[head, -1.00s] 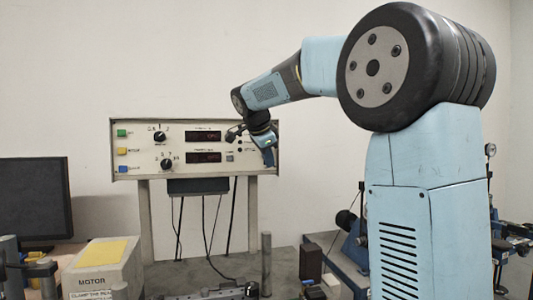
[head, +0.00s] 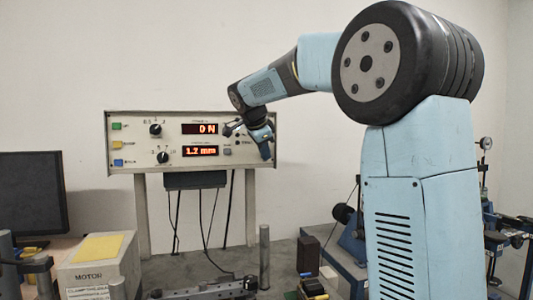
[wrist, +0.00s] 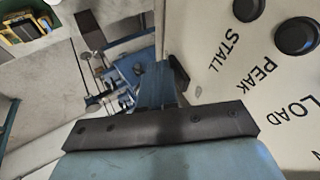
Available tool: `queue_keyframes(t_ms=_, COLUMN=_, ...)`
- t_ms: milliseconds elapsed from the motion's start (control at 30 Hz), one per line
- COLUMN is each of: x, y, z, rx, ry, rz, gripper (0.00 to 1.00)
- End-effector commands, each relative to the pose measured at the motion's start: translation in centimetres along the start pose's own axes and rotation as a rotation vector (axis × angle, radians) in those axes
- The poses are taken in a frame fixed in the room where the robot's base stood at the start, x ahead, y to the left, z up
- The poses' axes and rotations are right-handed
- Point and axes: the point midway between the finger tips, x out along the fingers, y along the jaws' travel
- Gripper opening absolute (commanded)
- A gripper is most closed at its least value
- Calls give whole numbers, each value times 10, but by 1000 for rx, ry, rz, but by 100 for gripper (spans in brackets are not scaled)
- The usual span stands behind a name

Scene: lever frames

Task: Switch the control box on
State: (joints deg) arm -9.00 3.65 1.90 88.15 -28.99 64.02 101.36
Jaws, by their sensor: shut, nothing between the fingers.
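The control box (head: 130,165) is a cream panel on two posts at the back in the head view. Its two displays are lit orange-red; the upper reads 0 N and the lower about 1.2 mm. Two black knobs sit left of the displays, and green, yellow and blue buttons line the left edge. My gripper (head: 265,152) is shut and empty at the panel's right end, hiding part of it. In the wrist view the panel face (wrist: 240,85) shows the words STALL, PEAK and LOAD and two dark round parts. I cannot tell whether the gripper touches it.
A dark monitor (head: 30,195) stands at the left. A box marked MOTOR (head: 95,262) with a yellow top stands in front of it. A metal post (head: 265,255) rises from the bench. Blue machinery (head: 350,245) stands at the right. Cables hang below the control box.

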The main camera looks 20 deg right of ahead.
Motion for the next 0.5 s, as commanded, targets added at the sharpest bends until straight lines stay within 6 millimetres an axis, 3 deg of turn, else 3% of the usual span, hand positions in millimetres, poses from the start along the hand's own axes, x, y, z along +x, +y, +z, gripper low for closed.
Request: queue_keyframes(t_ms=500, x=-11, y=-6, z=-3, rx=-3, ry=-2, rz=-2, gripper=0)
